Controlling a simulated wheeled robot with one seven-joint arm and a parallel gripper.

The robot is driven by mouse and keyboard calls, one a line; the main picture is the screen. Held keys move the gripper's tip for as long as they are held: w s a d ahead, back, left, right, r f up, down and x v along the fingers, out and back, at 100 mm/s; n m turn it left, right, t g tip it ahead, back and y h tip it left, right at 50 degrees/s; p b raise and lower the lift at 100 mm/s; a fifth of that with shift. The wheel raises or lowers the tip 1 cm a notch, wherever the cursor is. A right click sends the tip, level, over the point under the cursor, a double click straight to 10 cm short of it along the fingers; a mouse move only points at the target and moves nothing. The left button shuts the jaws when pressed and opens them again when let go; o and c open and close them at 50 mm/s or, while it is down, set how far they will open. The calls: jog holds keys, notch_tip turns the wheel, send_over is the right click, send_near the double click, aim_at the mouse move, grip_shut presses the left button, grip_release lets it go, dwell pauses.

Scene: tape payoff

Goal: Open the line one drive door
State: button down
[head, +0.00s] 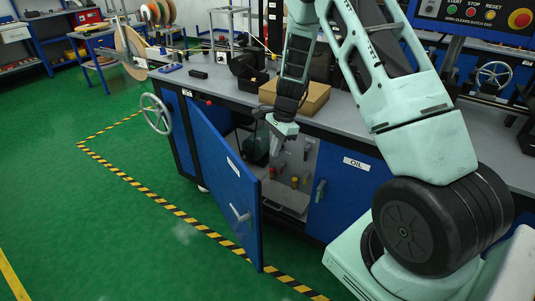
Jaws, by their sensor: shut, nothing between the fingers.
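A blue cabinet door (226,186) with a white label and a silver handle (240,214) stands swung outward from the workbench front, hinged on its left side. The label is too small to read, so I cannot tell if it is the line one drive door. Behind it the cabinet interior shows a dark rounded unit (255,147) and a grey panel with small red and yellow parts (295,182). My gripper (283,138) is shut and empty, pointing down in front of the cabinet opening, to the right of the open door.
A closed blue door labelled OIL (347,196) is right of the opening. A handwheel (156,113) sticks out at the bench's left end. A cardboard box (297,97) sits on the bench top. Green floor (110,215) left of the striped line is clear.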

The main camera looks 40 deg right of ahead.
jog(key=a+f+p, duration=0.1)
jog(key=a+f, duration=0.5)
jog(key=f, duration=0.2)
jog(key=shift+w+f+p, duration=0.2)
jog(key=shift+w+p, duration=0.1)
jog(key=shift+w, duration=0.05)
jog(key=shift+a, duration=0.1)
